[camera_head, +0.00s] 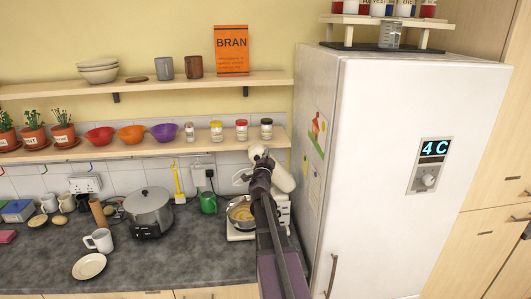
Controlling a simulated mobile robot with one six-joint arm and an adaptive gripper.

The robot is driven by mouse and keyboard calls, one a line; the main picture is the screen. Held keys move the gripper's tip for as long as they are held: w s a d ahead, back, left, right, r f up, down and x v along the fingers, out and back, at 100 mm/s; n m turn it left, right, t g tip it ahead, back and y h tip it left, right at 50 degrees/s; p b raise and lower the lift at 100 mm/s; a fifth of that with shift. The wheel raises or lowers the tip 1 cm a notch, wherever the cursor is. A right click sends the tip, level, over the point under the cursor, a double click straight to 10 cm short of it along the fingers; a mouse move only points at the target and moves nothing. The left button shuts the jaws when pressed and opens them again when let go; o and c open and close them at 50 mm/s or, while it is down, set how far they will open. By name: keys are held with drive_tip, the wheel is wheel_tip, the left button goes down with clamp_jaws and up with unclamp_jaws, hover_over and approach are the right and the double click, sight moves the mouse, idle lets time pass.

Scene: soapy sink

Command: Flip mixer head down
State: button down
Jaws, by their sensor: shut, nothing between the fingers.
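The stand mixer is cream-white and stands on the counter beside the fridge. Its head (284,178) is tilted up, and part of it is hidden behind my arm. Its steel bowl (238,213) holds something pale yellow and sits on the mixer base (237,235). My gripper (258,153) is shut and empty. It appears just left of the raised head, near its upper end, with my arm crossing in front of the mixer. Whether it touches the head cannot be told.
The white fridge (400,150) closes off the right side. A shelf with jars (241,129) and coloured bowls (131,134) runs behind. A steel pot (150,207), green mug (208,202), white mug (100,240) and plate (89,266) stand left. The front counter (190,262) is clear.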

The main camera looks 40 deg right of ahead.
sight(262, 145)
drive_tip(key=p+x, duration=0.2)
drive_tip(key=x, duration=0.7)
drive_tip(key=shift+w+a+f+b, duration=0.5)
drive_tip(key=shift+a+f+b, duration=0.15)
drive_tip(key=shift+b, duration=0.05)
drive_tip(key=shift+w+a+f+b, duration=0.45)
drive_tip(key=shift+a+f+b, duration=0.15)
drive_tip(key=shift+f+b, duration=0.05)
drive_tip(key=shift+f, duration=0.1)
